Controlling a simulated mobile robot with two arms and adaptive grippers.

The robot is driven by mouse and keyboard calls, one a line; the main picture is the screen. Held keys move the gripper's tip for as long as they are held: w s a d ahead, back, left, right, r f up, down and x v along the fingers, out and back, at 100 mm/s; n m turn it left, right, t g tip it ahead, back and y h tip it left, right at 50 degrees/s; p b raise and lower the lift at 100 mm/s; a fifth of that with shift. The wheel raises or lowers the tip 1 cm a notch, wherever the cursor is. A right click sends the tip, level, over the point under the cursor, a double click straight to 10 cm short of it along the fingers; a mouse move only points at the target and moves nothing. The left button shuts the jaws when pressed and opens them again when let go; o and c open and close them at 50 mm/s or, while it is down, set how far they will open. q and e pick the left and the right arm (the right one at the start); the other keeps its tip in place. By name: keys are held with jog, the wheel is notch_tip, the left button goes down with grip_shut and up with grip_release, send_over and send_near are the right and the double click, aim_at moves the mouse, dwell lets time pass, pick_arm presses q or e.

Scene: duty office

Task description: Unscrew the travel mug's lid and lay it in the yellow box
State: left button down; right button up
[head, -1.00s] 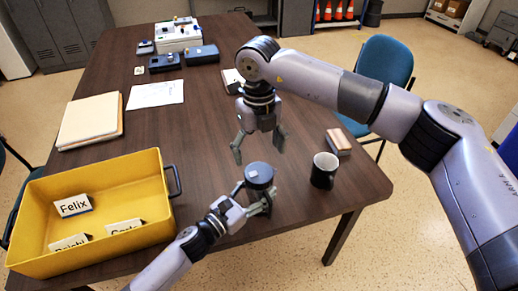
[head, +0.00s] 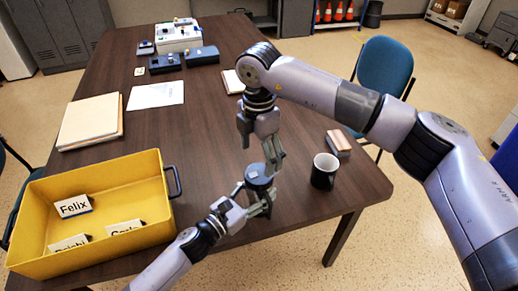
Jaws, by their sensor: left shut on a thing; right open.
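The travel mug (head: 259,187) stands upright near the table's front edge, a dark grey-blue cylinder with its lid (head: 257,172) on top. My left gripper (head: 258,205) is shut around the mug's body from the lower left and hides part of it. My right gripper (head: 262,154) is open and points down just above the lid. One of its fingers overlaps the lid's edge in this view, and I cannot tell whether it touches.
A black mug (head: 323,178) stands to the right of the travel mug, with a small block (head: 339,143) behind it. Folders (head: 90,122), a paper sheet (head: 156,95) and dark boxes (head: 201,55) lie farther back. The table's middle is clear.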

aim_at(259, 173)
notch_tip(259, 173, down, 7)
dwell(0.3)
jog(key=shift+c, duration=0.2)
